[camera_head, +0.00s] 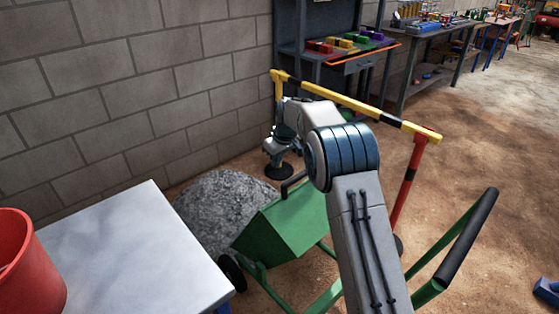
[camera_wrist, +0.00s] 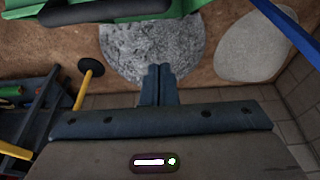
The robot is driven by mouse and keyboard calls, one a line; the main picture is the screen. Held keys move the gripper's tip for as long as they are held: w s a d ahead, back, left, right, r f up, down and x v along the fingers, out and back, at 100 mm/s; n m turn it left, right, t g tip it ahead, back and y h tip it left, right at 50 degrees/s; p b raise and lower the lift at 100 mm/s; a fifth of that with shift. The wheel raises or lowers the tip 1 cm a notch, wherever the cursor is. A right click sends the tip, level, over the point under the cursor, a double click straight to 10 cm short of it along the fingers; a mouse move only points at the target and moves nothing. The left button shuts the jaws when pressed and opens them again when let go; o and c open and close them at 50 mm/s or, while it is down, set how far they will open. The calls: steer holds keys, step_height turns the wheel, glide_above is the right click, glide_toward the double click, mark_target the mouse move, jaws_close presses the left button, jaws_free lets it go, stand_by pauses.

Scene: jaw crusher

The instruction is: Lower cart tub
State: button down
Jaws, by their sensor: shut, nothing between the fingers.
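The green cart tub (camera_head: 280,228) stands on the dirt floor beside a grey gravel pile, partly hidden behind my arm. It appears tilted, but its exact angle is hard to tell. A dark bar (camera_head: 293,181) shows at its upper edge; in the wrist view a dark bar (camera_wrist: 105,12) lies along the green part at the top. The cart's push handle (camera_head: 468,237) has a black grip at the right. My gripper (camera_head: 270,148) is beyond the tub, near the wall. Its fingers (camera_wrist: 160,70) are shut and empty, apart from the tub, with gravel behind them in the wrist view.
The gravel pile (camera_head: 212,208) lies by the block wall. A yellow-and-black barrier rail (camera_head: 350,104) on posts runs behind my arm. A pale table (camera_head: 120,255) with a red bucket (camera_head: 30,262) stands at left. Workbenches (camera_head: 425,45) stand at the back. Open floor lies right.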

step_height(320, 180, down, 6)
steer(key=s+d+b, duration=0.1)
steer(key=shift+s+d+r, duration=0.2)
steer(key=shift+s+d, duration=0.1)
steer(key=shift+d, duration=0.05)
steer(key=shift+d+b, duration=0.1)
steer(key=shift+b, duration=0.2)
